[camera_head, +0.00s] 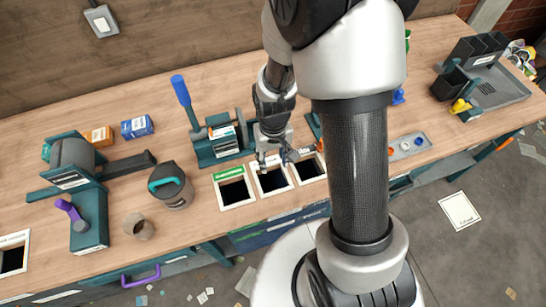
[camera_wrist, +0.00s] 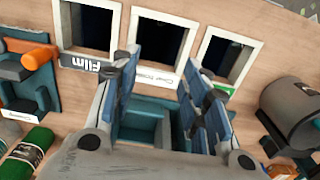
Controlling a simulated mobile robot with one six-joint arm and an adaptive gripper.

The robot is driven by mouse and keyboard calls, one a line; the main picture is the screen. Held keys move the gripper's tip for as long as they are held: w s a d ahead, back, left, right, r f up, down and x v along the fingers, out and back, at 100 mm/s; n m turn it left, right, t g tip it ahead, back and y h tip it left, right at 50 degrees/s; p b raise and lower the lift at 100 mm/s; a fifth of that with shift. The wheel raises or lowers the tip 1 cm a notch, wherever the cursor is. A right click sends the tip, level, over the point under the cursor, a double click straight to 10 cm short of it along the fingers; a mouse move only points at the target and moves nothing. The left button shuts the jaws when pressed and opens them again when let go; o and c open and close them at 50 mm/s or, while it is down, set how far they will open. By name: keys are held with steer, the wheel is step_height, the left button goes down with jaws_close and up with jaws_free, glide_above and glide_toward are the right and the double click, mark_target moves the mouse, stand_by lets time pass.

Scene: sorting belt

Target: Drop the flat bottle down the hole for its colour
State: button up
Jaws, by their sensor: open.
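Three white-framed holes sit side by side at the bench's front edge: a green-labelled one (camera_head: 233,188), a middle one (camera_head: 270,178) and a right one (camera_head: 308,167). In the wrist view the order is reversed, with the green-labelled frame (camera_wrist: 223,57) on the right, the middle frame (camera_wrist: 158,33) with a "Clear" label, and the frame (camera_wrist: 88,27) by a "Film" label on the left. My gripper (camera_head: 276,161) is open at the middle hole's back edge. Its blue-padded fingers (camera_wrist: 161,65) stand apart with no bottle visible between them. I cannot make out the flat bottle.
A teal machine with a blue lever (camera_head: 183,92) stands behind the holes, close to my gripper. A grey lidded can (camera_head: 171,187) and a teal drum device (camera_head: 75,165) stand left. A grey tray (camera_head: 500,88) lies far right.

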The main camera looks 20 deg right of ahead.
step_height(320, 180, up, 12)
stand_by(0.7)
stand_by(0.6)
steer(key=s+r+t, duration=0.4)
steer(key=s+r, duration=1)
steer(key=shift+s+t, duration=0.2)
steer(key=shift+t, duration=0.1)
stand_by(1.1)
